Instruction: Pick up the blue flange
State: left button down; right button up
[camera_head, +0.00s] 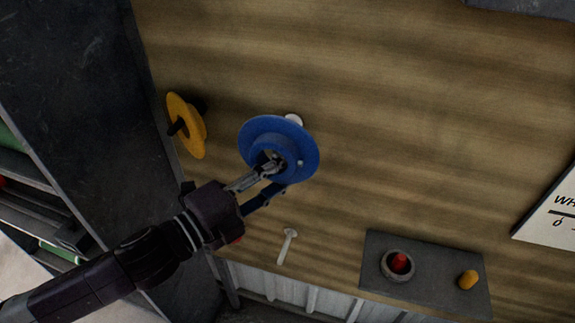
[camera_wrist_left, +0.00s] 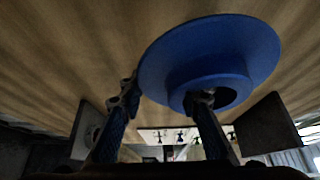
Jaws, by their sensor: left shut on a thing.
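The blue flange (camera_head: 303,150) is a wide disc with a raised hub, in the middle of the head view in front of the wooden board. My left gripper (camera_head: 270,176) is shut on it from below left. In the left wrist view the blue flange (camera_wrist_left: 222,45) fills the upper middle. One finger of the left gripper (camera_wrist_left: 163,108) reaches into the hub's opening and the other is outside, by the rim. A white round end (camera_head: 294,119) shows just behind the flange's top edge. I cannot tell whether the flange touches it. My right gripper is not in view.
A yellow flange (camera_head: 187,128) sits on a dark peg to the left. A pale peg (camera_head: 287,245) stands below the blue flange. A grey panel (camera_head: 425,288) with a red button and a yellow knob is at lower right. A white sign (camera_head: 550,215) is at the right edge.

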pick_arm(q)
jog(key=s, duration=0.2)
jog(key=s+a+b, duration=0.1)
jog(key=s, duration=0.1)
jog(key=shift+a, duration=0.1)
jog(key=s+a+p, duration=0.2)
jog(key=s+p, duration=0.4)
jog(key=s, duration=0.2)
jog(key=shift+s+a+r, duration=0.2)
jog(key=shift+a+r, duration=0.05)
jog(key=shift+a, duration=0.1)
dwell(1.0)
